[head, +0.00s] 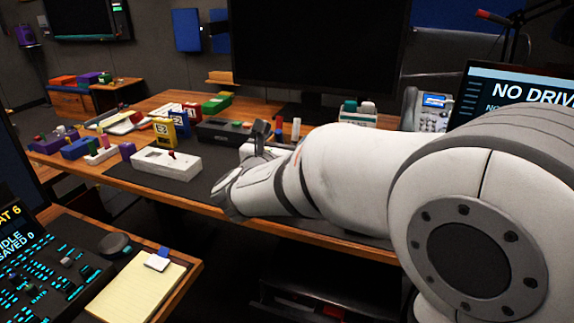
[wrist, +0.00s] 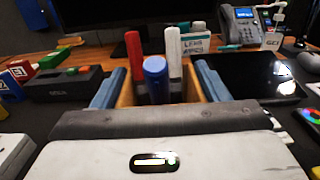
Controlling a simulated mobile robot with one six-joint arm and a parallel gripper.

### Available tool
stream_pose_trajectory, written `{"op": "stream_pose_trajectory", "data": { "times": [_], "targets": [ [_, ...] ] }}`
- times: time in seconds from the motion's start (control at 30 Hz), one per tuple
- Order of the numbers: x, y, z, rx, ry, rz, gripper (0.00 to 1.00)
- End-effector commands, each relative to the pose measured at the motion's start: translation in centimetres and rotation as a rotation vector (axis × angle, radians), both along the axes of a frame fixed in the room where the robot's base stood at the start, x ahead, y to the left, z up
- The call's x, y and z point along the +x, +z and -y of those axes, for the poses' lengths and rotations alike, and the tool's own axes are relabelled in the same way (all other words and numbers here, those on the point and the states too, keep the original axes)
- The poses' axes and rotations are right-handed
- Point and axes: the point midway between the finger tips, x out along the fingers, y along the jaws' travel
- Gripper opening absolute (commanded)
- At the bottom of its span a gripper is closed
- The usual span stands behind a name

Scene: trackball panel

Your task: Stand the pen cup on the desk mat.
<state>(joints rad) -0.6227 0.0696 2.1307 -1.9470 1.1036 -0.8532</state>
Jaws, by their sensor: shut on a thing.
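The pen cup (wrist: 191,90) is a wood-coloured holder with a red, a blue and a white pen standing in it. My gripper (wrist: 159,72) is shut on it, one blue-padded finger on each side, and the cup looks upright. In the head view my gripper (head: 258,138) and wrist hide the cup, and only the pen tops show behind them. The dark desk mat (head: 206,180) lies on the wooden desk, and its dark surface also shows in the wrist view (wrist: 62,112). I cannot tell whether the cup's base touches anything.
A white joystick box (head: 166,163) sits left of my gripper. A dark box with coloured buttons (head: 222,130) stands behind it. Several coloured blocks crowd the desk's left. A monitor (head: 315,45) stands behind. A tablet (wrist: 250,75) and a phone (wrist: 238,27) are to the right.

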Motion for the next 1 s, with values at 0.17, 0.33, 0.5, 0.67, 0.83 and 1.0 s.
{"op": "stream_pose_trajectory", "data": {
  "times": [0.17,0.33,0.5,0.67,0.83,1.0],
  "targets": [
    [0.0,-2.8,-0.1,-0.002,0.002,-0.003,0.28],
    [0.0,-4.9,-0.2,0.000,0.003,0.000,0.28],
    [-0.1,-5.1,-0.2,0.002,0.003,0.002,0.28],
    [-0.1,-5.1,-0.2,0.002,0.004,0.002,0.28],
    [-0.1,-5.3,-0.2,0.001,0.004,0.000,0.74],
    [-0.1,-5.3,-0.3,0.001,0.005,0.000,0.88]
  ]
}}
